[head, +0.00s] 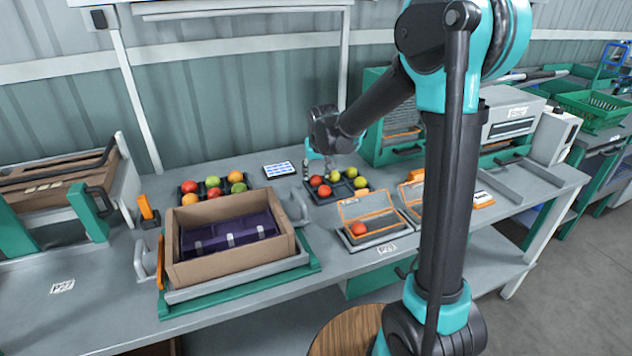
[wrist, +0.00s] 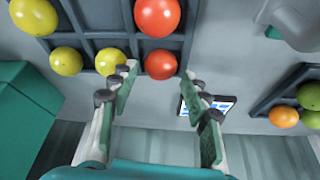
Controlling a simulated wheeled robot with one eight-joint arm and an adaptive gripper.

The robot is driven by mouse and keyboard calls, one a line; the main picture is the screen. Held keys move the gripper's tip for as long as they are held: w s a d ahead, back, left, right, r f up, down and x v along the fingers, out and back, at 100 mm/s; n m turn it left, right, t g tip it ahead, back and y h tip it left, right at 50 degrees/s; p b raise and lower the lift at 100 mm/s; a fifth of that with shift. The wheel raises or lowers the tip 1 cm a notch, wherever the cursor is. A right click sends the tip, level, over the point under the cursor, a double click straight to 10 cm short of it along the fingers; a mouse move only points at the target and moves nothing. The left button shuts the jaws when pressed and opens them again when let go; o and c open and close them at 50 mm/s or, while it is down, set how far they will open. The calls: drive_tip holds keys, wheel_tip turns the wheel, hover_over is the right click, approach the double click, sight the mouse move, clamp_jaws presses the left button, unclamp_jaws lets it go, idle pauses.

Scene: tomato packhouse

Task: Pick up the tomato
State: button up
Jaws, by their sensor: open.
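Two red tomatoes (head: 316,181) and several yellow-green tomatoes (head: 361,182) sit in a dark compartment tray (head: 344,190) at the middle back of the bench. My gripper (head: 318,162) hangs over the back left side of this tray, open and empty. In the wrist view its two fingers (wrist: 158,82) are spread, with a red tomato (wrist: 160,64) just beyond and between the tips. I cannot tell whether they touch it. Another red tomato (wrist: 157,17) lies further up, with yellow tomatoes (wrist: 66,61) to the left.
A second tray (head: 224,188) of mixed tomatoes stands to the left, behind a cardboard box (head: 236,262) with a purple insert. A small tablet (head: 279,169) lies between the trays. A green machine (head: 376,110) stands at right.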

drive_tip(key=shift+x, duration=1.05)
drive_tip(key=shift+c, duration=0.6)
drive_tip(key=c, duration=0.4)
drive_tip(key=shift+r, duration=0.1)
drive_tip(key=shift+c, duration=0.2)
